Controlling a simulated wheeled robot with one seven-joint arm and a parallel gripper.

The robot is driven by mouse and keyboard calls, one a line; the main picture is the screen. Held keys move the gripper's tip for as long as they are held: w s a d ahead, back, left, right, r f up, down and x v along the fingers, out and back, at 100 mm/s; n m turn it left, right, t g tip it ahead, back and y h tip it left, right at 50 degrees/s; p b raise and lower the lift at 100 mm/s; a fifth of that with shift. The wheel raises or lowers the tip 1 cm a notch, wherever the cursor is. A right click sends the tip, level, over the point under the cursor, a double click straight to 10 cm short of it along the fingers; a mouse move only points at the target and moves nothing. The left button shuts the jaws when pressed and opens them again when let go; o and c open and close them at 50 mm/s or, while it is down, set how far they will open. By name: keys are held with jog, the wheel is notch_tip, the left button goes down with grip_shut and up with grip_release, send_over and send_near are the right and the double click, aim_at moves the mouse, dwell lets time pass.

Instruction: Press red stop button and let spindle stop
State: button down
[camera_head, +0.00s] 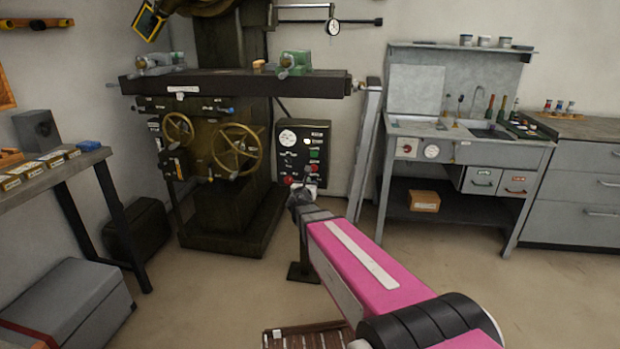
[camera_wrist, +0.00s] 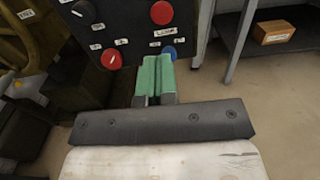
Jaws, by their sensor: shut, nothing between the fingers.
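A dark control panel (camera_head: 288,158) stands on a post beside the milling machine (camera_head: 232,130). Two red buttons show in the wrist view: an upper one (camera_wrist: 161,12) and a lower left one (camera_wrist: 111,60). Their small labels are hard to read, so I cannot tell which is stop. My gripper (camera_wrist: 153,58) is shut and empty, its green fingers at the panel's lower edge, right of the lower red button and below the upper one. Contact with the panel cannot be told. The spindle itself is not clearly visible, and its motion cannot be told.
A blue knob (camera_wrist: 170,53) sits just right of my fingertips. A brass handwheel (camera_head: 237,150) is left of the panel. A grey workbench (camera_head: 465,151) stands to the right, with a cardboard box (camera_head: 424,201) beneath.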

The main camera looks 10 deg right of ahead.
jog(key=v, duration=0.2)
jog(key=shift+s+a, duration=0.15)
jog(key=shift+s, duration=0.1)
dwell(0.5)
jog(key=s+d+f+m+g+h, duration=0.1)
jog(key=s+d+f+m+g, duration=0.5)
jog(key=m, duration=0.4)
jog(key=s+d+f+m+g+h, duration=0.1)
jog(key=s+d+f+m+g, duration=0.5)
jog(key=m, duration=0.5)
jog(key=s+a+f+m+g+y, duration=0.2)
jog(key=s+a+m+y, duration=0.1)
jog(key=s, duration=0.4)
jog(key=s+a+f+m+g+y, duration=0.2)
jog(key=s+a+m+g+y, duration=0.1)
jog(key=s+m, duration=0.3)
jog(key=shift+s+a+m+y, duration=0.4)
jog(key=shift+a+m+y, duration=0.2)
jog(key=shift+m+y, duration=0.4)
jog(key=shift+f, duration=0.1)
